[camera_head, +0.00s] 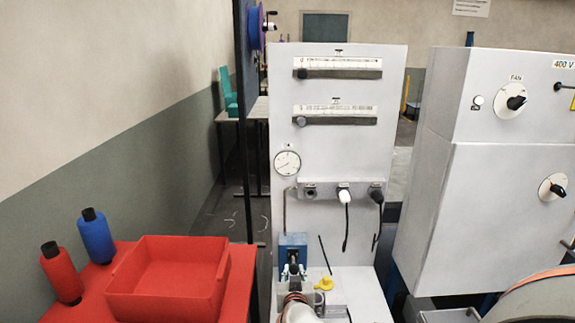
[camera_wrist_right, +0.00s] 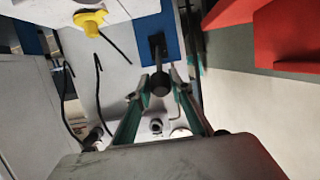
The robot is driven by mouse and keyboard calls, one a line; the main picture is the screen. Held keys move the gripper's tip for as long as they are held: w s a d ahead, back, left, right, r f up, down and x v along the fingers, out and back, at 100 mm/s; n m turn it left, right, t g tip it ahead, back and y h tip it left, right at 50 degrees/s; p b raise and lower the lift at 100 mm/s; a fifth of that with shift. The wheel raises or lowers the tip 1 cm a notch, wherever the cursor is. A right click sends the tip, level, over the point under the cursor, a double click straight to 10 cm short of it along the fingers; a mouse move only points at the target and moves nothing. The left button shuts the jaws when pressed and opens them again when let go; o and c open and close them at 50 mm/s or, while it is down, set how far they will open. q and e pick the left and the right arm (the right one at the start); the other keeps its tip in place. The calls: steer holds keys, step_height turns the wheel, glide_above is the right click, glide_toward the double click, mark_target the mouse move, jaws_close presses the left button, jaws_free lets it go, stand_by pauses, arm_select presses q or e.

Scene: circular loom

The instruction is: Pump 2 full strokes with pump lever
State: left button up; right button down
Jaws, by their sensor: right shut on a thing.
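The pump is a blue block (camera_head: 293,242) at the foot of the white panel in the head view; it also shows in the right wrist view (camera_wrist_right: 172,30). The pump lever (camera_wrist_right: 160,82) ends in a dark round knob and points toward the wrist camera. My right gripper (camera_wrist_right: 161,90) has its green-lined fingers on either side of the knob and is shut on it. In the head view the right gripper (camera_head: 293,272) is just in front of the blue block and hides most of the lever. My left gripper is not in view.
A yellow knob (camera_head: 324,283) sits right of the pump. The white panel (camera_head: 337,150) carries a round gauge (camera_head: 287,162) and plugged cables. A red tray (camera_head: 170,279) and red and blue spools (camera_head: 96,238) stand at left. A large grey cabinet (camera_head: 480,225) stands at right.

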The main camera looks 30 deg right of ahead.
steer(key=c, duration=1.7)
jaws_free()
steer(key=shift+w+d+r, duration=0.1)
steer(key=shift+w+r, duration=0.1)
steer(key=shift+r, duration=0.3)
steer(key=shift+w+d+r, duration=0.1)
steer(key=shift+w+r, duration=0.05)
steer(key=shift+r, duration=0.35)
steer(key=shift+f, duration=0.3)
steer(key=shift+s+a, duration=0.1)
steer(key=shift+s, duration=0.05)
steer(key=v, duration=0.8)
steer(key=shift+f, duration=0.15)
